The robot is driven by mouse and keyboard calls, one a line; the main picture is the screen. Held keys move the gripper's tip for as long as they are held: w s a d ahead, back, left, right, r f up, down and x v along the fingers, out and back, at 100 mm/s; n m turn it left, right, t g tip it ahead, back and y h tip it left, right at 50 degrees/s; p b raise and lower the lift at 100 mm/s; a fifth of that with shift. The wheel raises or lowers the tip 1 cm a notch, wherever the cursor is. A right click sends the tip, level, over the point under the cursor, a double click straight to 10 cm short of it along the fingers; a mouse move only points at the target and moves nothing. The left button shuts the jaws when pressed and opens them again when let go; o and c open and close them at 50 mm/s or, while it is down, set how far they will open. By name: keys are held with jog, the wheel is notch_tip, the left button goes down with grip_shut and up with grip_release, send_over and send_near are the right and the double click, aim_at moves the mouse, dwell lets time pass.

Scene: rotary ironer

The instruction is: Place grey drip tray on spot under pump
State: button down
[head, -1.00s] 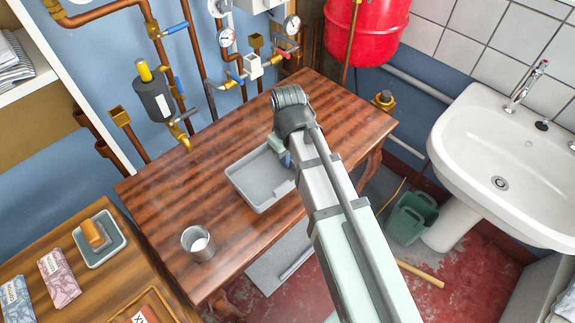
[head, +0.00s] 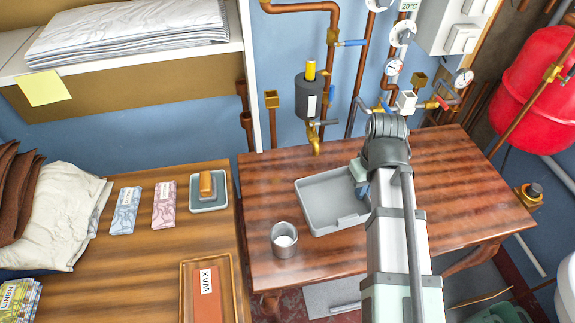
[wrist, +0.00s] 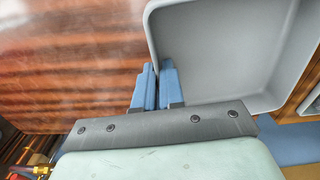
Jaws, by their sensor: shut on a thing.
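The grey drip tray (head: 330,201) is a shallow rectangular tray, seen over the middle of the striped wooden table. It also shows in the wrist view (wrist: 215,50). My gripper (head: 362,174) is at the tray's right side in the head view. In the wrist view its blue fingers (wrist: 158,84) are closed on the tray's wall at a corner. I cannot tell whether the tray touches the table. A dark cylinder with a yellow top (head: 308,97), possibly the pump, is on the wall pipework behind the tray, with a brass spout (head: 315,140) below. No marked spot is visible.
A metal cup (head: 285,240) stands on the wooden table (head: 460,170), near the tray's front left. Pipes and gauges (head: 394,68) line the wall behind. A side table (head: 150,262) at left holds a soap dish, packets and a wax box. The table's right part is clear.

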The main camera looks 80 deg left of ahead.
aim_at(304, 195)
jog(key=s+a+n, duration=0.1)
jog(key=s, duration=0.3)
jog(key=s+a+r, duration=0.1)
jog(key=s, duration=0.4)
jog(key=s+a+r+n, duration=0.1)
jog(key=s+a, duration=0.1)
jog(key=s, duration=0.3)
jog(key=shift+s+r+n, duration=0.1)
jog(key=shift+r+n, duration=0.1)
jog(key=shift+n, duration=0.1)
jog(key=s+a+r+m, duration=0.2)
jog(key=s+m, duration=0.4)
jog(key=m, duration=1.1)
jog(key=shift+y, duration=0.3)
notch_tip(304, 195, down, 13)
jog(key=shift+d+f, duration=0.1)
jog(key=shift+f, duration=0.05)
jog(key=w+a, duration=0.1)
jog(key=a, duration=0.1)
jog(key=w+a, duration=0.4)
jog(key=shift+a+f, duration=0.3)
jog(key=shift+a, duration=0.1)
jog(key=shift+w+a, duration=0.7)
jog(key=shift+a, duration=0.2)
jog(key=shift+w+a, duration=0.65)
jog(key=shift+a, duration=0.2)
jog(key=shift+w+a+f, duration=0.1)
jog(key=shift+f, duration=0.5)
